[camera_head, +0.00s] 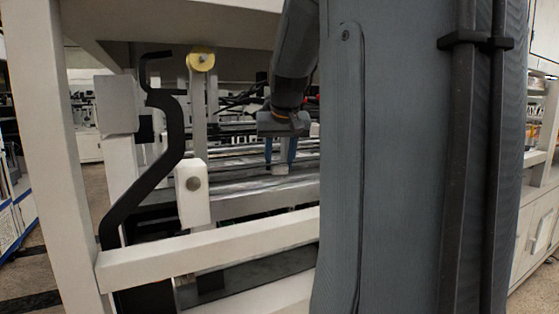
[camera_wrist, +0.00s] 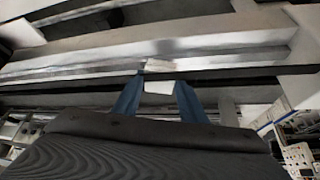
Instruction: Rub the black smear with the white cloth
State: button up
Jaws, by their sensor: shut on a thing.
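My gripper (camera_head: 280,158) points down over the metal surface (camera_head: 240,186) inside the gantry. Its two blue fingers are shut on the white cloth (camera_head: 280,169), which shows as a small pale block at their tips. In the wrist view my gripper (camera_wrist: 158,88) has the white cloth (camera_wrist: 158,87) between its fingers. A pale patch (camera_wrist: 158,66) lies just beyond it on the metal; I cannot tell whether it is part of the cloth. The cloth is at or very near the surface; contact is unclear. I cannot make out the black smear for certain.
A white beam (camera_head: 210,248) crosses in front of the metal surface, and a white post (camera_head: 55,150) stands at the left. A bent black bar (camera_head: 165,165) and a white block (camera_head: 192,192) stand near the surface's left end. My own column hides the right side.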

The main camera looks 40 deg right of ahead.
jog(key=shift+f+b, duration=0.5)
jog(key=shift+f, duration=0.5)
dwell(0.3)
jog(key=shift+s+d+r+p, duration=0.15)
jog(key=shift+d+p, duration=0.15)
jog(key=shift+d, duration=0.35)
jog(key=shift+s+d+f+p, duration=0.15)
jog(key=shift+d+p, duration=0.15)
jog(key=shift+d, duration=0.3)
jog(key=shift+s+d, duration=0.2)
jog(key=shift+d, duration=0.5)
jog(key=shift+p, duration=0.4)
jog(key=shift+w+a, duration=0.25)
jog(key=shift+a, duration=0.75)
jog(key=shift+w+a, duration=0.25)
jog(key=shift+a, duration=0.75)
jog(key=shift+d+r+p, duration=0.1)
jog(key=shift+r+p, duration=2.4)
jog(key=shift+r, duration=0.55)
